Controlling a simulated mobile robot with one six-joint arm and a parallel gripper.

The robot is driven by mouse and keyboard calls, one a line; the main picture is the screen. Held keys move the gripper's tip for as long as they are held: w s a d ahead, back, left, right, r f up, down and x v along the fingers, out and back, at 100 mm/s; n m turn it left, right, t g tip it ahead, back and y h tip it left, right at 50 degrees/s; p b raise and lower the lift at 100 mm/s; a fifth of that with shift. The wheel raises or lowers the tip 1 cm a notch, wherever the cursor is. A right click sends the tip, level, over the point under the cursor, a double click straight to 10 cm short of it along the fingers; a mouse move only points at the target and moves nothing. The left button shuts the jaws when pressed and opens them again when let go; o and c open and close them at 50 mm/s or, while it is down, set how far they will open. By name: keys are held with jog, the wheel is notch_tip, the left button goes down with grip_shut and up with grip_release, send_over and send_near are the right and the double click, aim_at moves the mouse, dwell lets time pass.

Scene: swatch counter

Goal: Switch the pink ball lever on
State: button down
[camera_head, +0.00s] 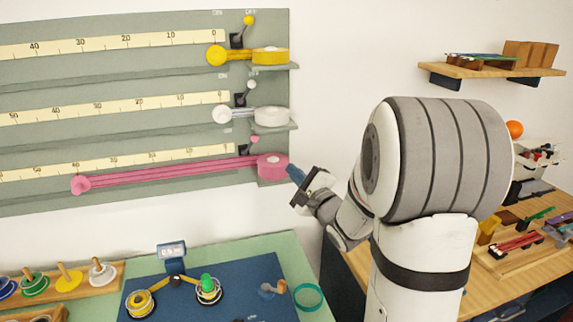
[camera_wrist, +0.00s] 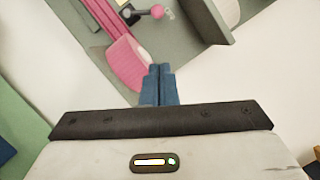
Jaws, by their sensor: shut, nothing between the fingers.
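The pink ball lever (camera_head: 255,139) is on the lowest row of the grey wall board, just above the pink spool (camera_head: 272,167). In the head view its ball leans to the right; its label there is too small to read. In the wrist view the pink ball (camera_wrist: 157,11) is at the top edge, on a short stem from a dark base (camera_wrist: 129,15). My gripper (camera_head: 295,174) is shut and empty, at the right end of the pink spool and below the ball. In the wrist view its blue fingers (camera_wrist: 160,82) are together and apart from the ball.
Yellow (camera_head: 249,20) and white (camera_head: 252,84) ball levers sit on the rows above. Shelf brackets (camera_head: 274,66) stick out at the board's right end. A counter with a blue mat (camera_head: 230,270) lies below.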

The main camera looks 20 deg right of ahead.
aim_at(280, 165)
jog(key=p+x, duration=0.1)
jog(key=x, duration=0.6)
jog(key=shift+w+a+p, duration=0.1)
jog(key=shift+w+p, duration=0.15)
jog(key=shift+p, duration=0.1)
jog(key=shift+w+a+r+p, duration=0.35)
jog(key=shift+w+a+r, duration=0.15)
jog(key=shift+w+a, duration=0.25)
jog(key=shift+w+a+r+p, duration=0.3)
jog(key=shift+w+a+r, duration=0.2)
jog(key=shift+a, duration=0.35)
